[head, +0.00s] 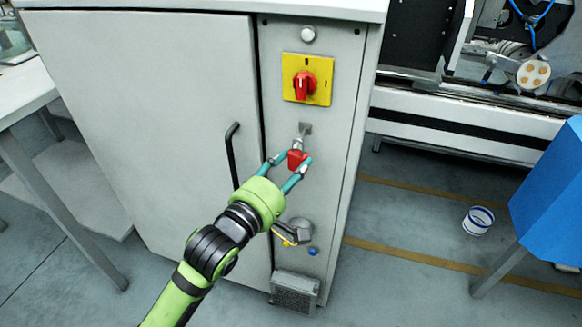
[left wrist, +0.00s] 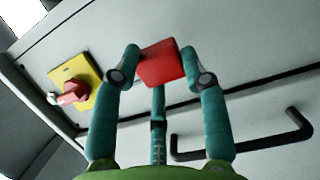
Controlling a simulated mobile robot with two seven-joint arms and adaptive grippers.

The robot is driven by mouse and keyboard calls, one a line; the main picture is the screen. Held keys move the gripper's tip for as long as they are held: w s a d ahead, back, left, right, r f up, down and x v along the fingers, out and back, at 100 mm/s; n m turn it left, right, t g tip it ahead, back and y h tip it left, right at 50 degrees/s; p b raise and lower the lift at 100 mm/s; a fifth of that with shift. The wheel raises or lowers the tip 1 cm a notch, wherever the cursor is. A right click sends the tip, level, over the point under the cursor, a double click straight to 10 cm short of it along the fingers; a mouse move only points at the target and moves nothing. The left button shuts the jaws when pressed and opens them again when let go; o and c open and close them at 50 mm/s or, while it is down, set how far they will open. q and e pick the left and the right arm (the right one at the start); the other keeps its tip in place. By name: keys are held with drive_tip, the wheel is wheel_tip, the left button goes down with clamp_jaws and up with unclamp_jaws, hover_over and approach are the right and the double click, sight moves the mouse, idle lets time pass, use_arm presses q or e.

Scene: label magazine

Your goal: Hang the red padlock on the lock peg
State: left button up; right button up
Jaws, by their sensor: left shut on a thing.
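The red padlock (head: 297,160) is between the fingers of my left gripper (head: 289,168), in front of the grey cabinet's narrow right panel. It also shows in the left wrist view (left wrist: 162,63), gripped between the teal fingertips (left wrist: 163,75). Its metal shackle (head: 298,143) points up. The small grey lock peg (head: 305,128) is just above the shackle. I cannot tell whether the shackle is around the peg or only in front of it. In the left wrist view the padlock body hides the shackle and peg. My right gripper is not in view.
A red rotary switch on a yellow plate (head: 307,79) sits above the peg. A black door handle (head: 234,155) is left of my gripper. Below are a grey fitting (head: 299,231) and a grey box (head: 295,291). A blue-sided thing (head: 552,195) stands at right.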

use_arm(q)
drive_tip(key=o, duration=1.4)
